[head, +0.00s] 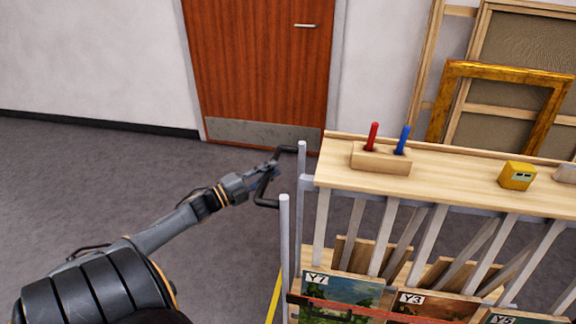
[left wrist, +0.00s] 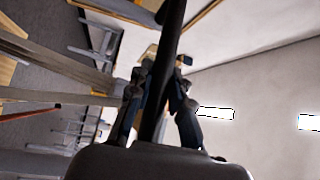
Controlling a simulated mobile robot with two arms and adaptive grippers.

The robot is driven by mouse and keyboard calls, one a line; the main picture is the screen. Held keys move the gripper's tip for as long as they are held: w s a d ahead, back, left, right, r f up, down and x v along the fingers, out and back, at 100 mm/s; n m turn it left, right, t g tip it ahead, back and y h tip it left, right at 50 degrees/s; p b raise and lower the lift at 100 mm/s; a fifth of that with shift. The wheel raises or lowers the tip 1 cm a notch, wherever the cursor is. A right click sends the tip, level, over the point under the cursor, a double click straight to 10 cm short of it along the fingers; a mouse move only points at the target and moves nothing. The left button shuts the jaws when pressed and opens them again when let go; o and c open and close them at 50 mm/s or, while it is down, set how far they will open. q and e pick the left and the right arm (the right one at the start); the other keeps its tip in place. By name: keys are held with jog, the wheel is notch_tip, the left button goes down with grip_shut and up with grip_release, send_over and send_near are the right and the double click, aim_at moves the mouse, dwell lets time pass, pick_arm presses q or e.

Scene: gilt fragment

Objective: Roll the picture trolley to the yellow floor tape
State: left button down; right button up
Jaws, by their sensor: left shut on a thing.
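The picture trolley (head: 455,178) stands at the right in the head view, with a pale wooden top, grey metal posts and slanted dividers. Pictures labelled Y7 (head: 345,290), Y3 and Y5 stand in its slots. My left gripper (head: 268,172) is shut on the black handle (head: 262,191) at the trolley's left end. In the left wrist view the fingers (left wrist: 160,85) close around the dark bar (left wrist: 172,38). A short piece of yellow floor tape (head: 273,298) shows beside the trolley's near left post; the trolley hides the rest. My right gripper is not in view.
A wooden block with a red and a blue tool (head: 380,158) and a yellow device (head: 517,176) sit on the trolley top. A brown door (head: 262,65) is behind. Frames (head: 505,70) lean at the back right. Grey floor (head: 80,190) at left is clear.

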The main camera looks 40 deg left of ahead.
pick_arm(q)
jog(key=s+a+b, duration=0.1)
jog(key=s+a, duration=0.3)
jog(key=a, duration=0.3)
jog(key=shift+s+a, duration=0.4)
jog(key=c, duration=1.2)
grip_release()
jog(key=v, duration=1.2)
jog(key=shift+f, duration=0.1)
